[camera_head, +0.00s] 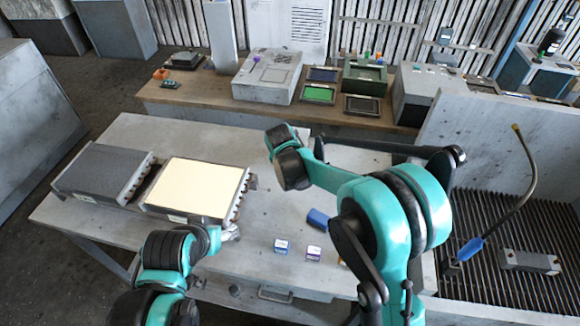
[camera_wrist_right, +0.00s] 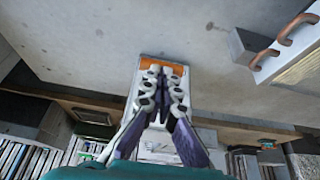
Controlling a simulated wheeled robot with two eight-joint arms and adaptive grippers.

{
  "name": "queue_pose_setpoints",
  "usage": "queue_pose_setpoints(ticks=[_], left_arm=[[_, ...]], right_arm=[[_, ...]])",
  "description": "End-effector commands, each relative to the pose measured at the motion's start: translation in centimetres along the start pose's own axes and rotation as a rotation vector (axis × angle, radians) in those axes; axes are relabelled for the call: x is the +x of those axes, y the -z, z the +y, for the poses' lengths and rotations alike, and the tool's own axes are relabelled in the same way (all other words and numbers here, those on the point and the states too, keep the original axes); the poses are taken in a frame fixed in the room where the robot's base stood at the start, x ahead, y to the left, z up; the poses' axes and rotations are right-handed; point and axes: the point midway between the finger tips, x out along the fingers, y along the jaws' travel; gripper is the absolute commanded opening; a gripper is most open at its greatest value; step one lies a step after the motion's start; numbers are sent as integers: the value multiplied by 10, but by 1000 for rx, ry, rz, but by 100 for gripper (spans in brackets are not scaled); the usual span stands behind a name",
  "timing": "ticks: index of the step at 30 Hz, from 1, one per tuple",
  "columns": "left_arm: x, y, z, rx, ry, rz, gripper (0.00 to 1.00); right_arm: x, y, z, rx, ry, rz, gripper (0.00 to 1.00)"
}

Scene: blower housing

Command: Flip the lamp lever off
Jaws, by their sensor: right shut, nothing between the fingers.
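A box with a bright, pale yellow top (camera_head: 195,188), seemingly the lamp, sits on the grey table. It has brown curved lugs along its right side, and part of that side shows in the right wrist view (camera_wrist_right: 298,55). I cannot single out the lever. In the right wrist view my right gripper (camera_wrist_right: 163,72) is shut and empty over the table, apart from the lugs. In the head view its fingers are hidden behind its wrist, right of the lit box. My left gripper (camera_head: 230,232) is at the lit box's near right corner, too small and partly hidden to read its fingers.
A dark-topped box (camera_head: 103,172) stands left of the lit one. Small blue (camera_head: 281,246) and purple (camera_head: 314,253) blocks and a blue piece (camera_head: 317,218) lie on the table. A wooden bench (camera_head: 200,93) stands behind. An orange strip (camera_wrist_right: 163,62) shows by the right fingertips.

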Motion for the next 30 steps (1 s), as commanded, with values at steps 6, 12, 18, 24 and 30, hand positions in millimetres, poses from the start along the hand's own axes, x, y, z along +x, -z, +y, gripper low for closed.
queue_pose_setpoints(ticks=[6,12,18,24,30], left_arm=[[35,-25,0,0,0,0,56],[65,-46,0,0,0,0,56],[88,-63,0,0,0,0,56],[100,-72,0,0,0,0,56],[106,-76,0,0,0,0,56]], right_arm=[[22,-24,0,-4,1,208,0],[39,-36,-1,-4,2,393,0],[52,-43,-1,-2,2,549,0],[60,-45,0,0,0,620,0],[66,-46,0,1,0,617,0]])
